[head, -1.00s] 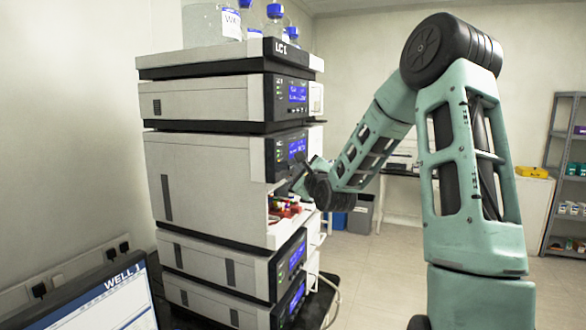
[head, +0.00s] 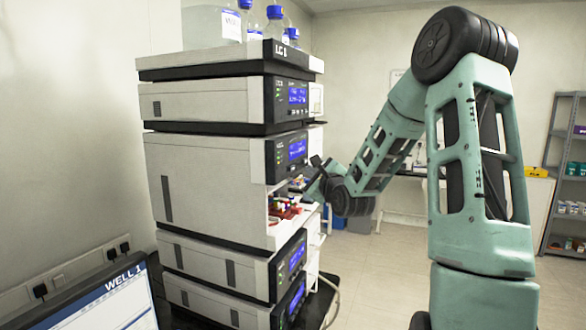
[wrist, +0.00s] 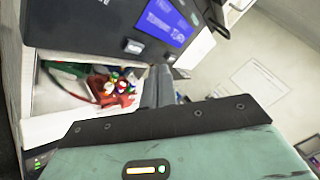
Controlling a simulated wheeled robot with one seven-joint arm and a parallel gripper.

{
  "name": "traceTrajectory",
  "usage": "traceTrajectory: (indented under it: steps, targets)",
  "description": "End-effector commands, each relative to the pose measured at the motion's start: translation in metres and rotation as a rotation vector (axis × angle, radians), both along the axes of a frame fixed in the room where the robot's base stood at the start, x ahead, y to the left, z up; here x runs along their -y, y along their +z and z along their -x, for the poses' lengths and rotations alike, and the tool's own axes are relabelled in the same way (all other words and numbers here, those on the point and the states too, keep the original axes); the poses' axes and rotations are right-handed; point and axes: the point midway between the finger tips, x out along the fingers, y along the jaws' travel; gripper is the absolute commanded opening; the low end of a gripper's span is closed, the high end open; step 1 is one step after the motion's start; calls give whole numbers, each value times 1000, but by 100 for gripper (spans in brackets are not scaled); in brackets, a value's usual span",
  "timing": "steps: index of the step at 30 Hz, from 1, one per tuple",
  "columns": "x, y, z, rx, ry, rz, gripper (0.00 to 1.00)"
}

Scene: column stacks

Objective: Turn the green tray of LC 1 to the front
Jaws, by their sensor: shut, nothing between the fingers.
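The LC 1 stack (head: 200,185) stands at left, with an open sampler bay in its middle module. In the wrist view, a green tray edge (wrist: 64,68) shows at the back left of the bay, partly hidden by the module above. A red tray (wrist: 122,97) holding vials with coloured caps sits toward the front; it also shows in the head view (head: 283,212). My gripper (wrist: 158,86) is shut and empty, at the bay's front opening, to the right of the red tray in the wrist view. Its fingertips are hard to make out in the head view.
Bottles (head: 274,22) stand on top of the stack. A monitor (head: 105,300) is at the lower left. A bench stands behind my arm and a shelf rack (head: 567,180) at far right.

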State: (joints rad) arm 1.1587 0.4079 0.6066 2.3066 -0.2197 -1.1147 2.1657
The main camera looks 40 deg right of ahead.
Motion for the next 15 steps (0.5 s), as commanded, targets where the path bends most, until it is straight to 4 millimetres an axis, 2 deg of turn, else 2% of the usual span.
traceTrajectory:
  steps: [7,15]
  targets:
    - [9,1,21,-1,-2,-1,0]
    - [10,0,26,0,0,-1,0]
